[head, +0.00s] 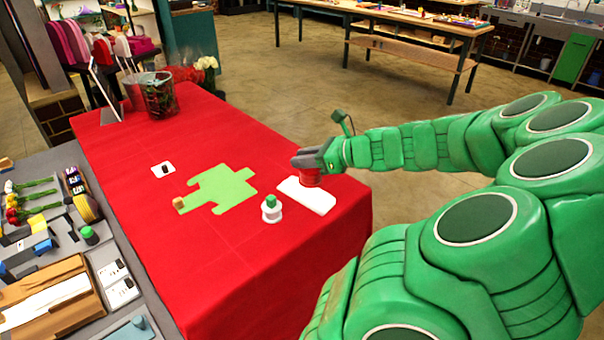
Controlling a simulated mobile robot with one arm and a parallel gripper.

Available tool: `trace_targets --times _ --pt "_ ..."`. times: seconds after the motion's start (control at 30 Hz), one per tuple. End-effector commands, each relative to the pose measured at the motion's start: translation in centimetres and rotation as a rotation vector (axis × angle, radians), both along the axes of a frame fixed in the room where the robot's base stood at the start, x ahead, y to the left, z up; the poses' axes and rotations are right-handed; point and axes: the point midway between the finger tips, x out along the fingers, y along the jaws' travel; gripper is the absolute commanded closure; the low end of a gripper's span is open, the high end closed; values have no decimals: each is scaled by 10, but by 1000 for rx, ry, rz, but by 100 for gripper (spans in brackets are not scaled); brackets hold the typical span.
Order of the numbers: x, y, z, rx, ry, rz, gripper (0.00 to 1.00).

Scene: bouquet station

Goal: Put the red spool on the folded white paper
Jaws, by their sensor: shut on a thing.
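My gripper (302,162) reaches in from the right over the red-covered table. It is shut on the red spool (311,178), which shows just below the fingers. The folded white paper (309,195) lies flat near the table's right edge, directly under the spool in this view. I cannot tell whether the spool touches the paper or hangs slightly above it. The fingers hide the top of the spool.
A small white spool-like item with a green top (271,208) stands just left of the paper. A green cut-out sheet (222,188) with a small tan block (179,205) lies further left. A glass vase (158,95) stands at the far end. The near red cloth is clear.

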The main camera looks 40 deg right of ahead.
Motion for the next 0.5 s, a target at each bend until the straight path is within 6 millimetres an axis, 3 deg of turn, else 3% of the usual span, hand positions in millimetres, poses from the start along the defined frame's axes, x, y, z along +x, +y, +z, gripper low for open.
trace_targets --times 0.5 --pt "39 -27 -52 4 2 2 100"
